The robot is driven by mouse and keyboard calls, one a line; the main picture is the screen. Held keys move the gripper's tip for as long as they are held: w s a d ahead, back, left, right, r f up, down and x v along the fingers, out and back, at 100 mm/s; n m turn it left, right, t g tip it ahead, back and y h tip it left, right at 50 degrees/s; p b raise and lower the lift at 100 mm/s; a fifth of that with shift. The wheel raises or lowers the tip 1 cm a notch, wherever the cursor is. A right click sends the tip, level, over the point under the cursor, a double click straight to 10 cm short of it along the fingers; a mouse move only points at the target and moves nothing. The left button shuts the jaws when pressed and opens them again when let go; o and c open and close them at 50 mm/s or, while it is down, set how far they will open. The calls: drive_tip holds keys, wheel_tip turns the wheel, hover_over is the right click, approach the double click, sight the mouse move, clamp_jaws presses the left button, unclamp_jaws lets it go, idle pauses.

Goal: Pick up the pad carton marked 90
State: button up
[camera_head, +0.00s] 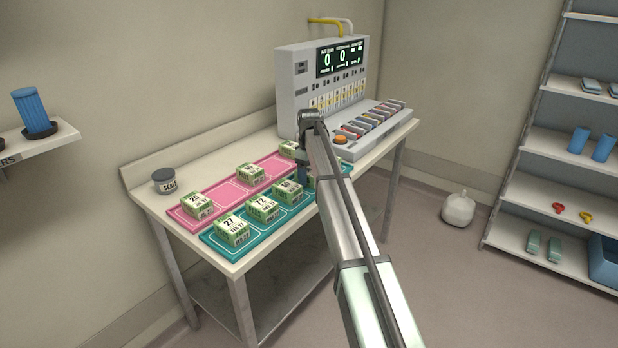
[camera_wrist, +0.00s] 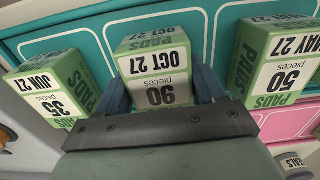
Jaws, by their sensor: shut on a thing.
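The pad carton marked 90 (camera_wrist: 157,62), green and white with the print "OCT 27", is in the middle of the wrist view. My gripper (camera_wrist: 163,88) has one blue finger against each side of it and is shut on it. The teal mat (camera_wrist: 105,22) is right behind the carton; I cannot tell whether the carton touches it. In the head view my gripper (camera_head: 304,172) points down over the teal mat's far part, and my arm largely hides the held carton there.
In the wrist view, a carton marked 35 (camera_wrist: 58,88) stands at left and one marked 50 (camera_wrist: 278,62) at right. More cartons (camera_head: 231,231) stand on the teal and pink mats (camera_head: 217,193). A console (camera_head: 300,95) stands behind; a grey tub (camera_head: 165,180) is at left.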

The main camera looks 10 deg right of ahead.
drive_tip(key=c, duration=0.6)
drive_tip(key=shift+o, duration=0.2)
drive_tip(key=shift+r, duration=0.1)
